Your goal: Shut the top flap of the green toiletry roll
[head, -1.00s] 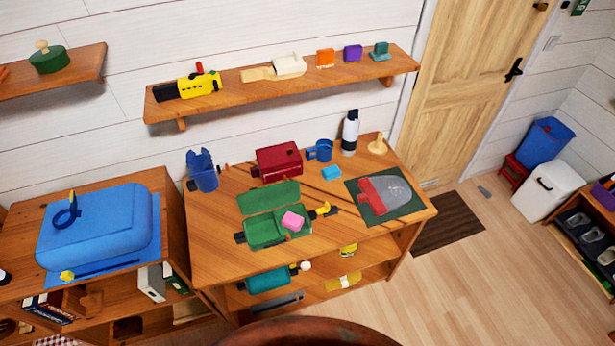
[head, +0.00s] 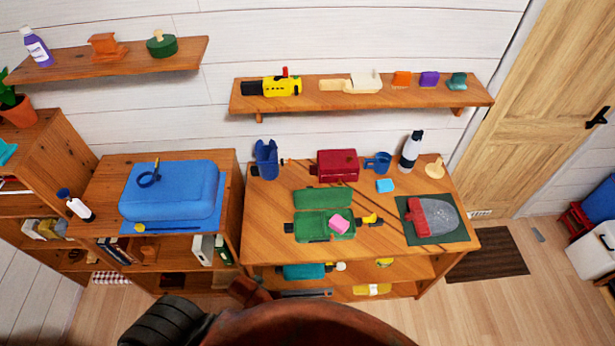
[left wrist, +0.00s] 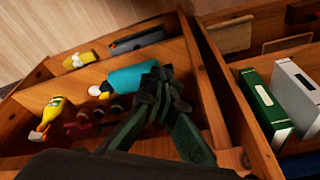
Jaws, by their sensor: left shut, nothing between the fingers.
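The green toiletry roll (head: 312,224) lies open on the right wooden table in the head view. Its top flap (head: 322,199) is laid back behind the body, toward the wall. A pink block (head: 339,224) rests in the open body, with a yellow piece (head: 370,219) at its right end. My left gripper (left wrist: 158,88) shows in the left wrist view, shut and empty, over the shelves below a tabletop; the roll is not in that view. My right gripper is not in view.
A red box (head: 337,165), blue mug (head: 378,161) and light blue block (head: 385,186) stand behind the roll. A dark green mat (head: 432,236) with a red-and-grey item lies to its right. A large blue case (head: 170,192) sits on the left cabinet.

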